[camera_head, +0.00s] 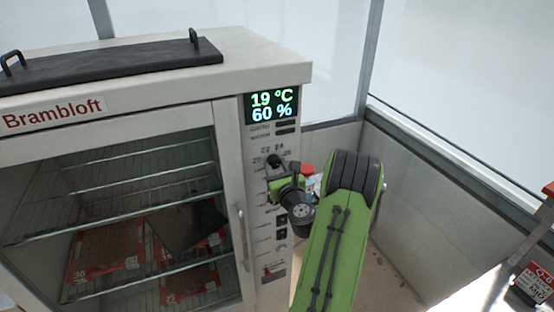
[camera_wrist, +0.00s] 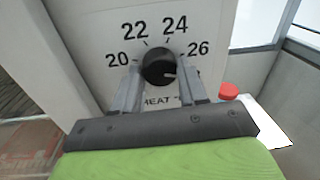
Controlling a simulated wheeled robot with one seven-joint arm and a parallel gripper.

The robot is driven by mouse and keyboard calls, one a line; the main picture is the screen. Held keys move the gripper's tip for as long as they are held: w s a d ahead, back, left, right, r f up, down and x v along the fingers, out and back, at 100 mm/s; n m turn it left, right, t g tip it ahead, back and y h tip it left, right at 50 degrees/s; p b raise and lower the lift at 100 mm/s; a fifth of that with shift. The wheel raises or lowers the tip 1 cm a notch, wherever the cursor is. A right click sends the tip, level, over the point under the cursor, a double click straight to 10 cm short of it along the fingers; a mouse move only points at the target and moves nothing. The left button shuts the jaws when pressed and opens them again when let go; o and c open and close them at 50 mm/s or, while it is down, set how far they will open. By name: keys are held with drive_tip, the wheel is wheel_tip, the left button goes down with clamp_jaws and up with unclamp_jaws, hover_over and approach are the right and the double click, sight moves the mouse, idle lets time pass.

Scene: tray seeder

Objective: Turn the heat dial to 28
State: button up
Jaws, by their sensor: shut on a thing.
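The heat dial (camera_wrist: 158,64) is a round black knob on the cabinet's pale front panel, with a short light mark on its face towards the right. The numbers 20, 22, 24 and 26 show around it, with part of the word HEAT below; I cannot see 28. My gripper (camera_wrist: 160,76) is shut on the dial, one grey finger at each side. In the head view my gripper (camera_head: 279,172) is at the panel and mostly covers the dial. The display (camera_head: 272,105) reads 19 °C and 60 %.
The Brambloft cabinet (camera_head: 228,130) has a glass door with wire shelves and red-and-white packets inside. A vertical door handle (camera_head: 242,236) is left of the panel. A red knob-like thing (camera_wrist: 228,91) is right of my gripper. A wall stands at right.

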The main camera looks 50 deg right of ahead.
drive_tip(key=shift+r+m+y+p, duration=0.1)
drive_tip(key=shift+m+y+p, duration=0.2)
drive_tip(key=shift+m+p, duration=1.45)
drive_tip(key=o, duration=1.1)
drive_tip(key=shift+c, duration=0.2)
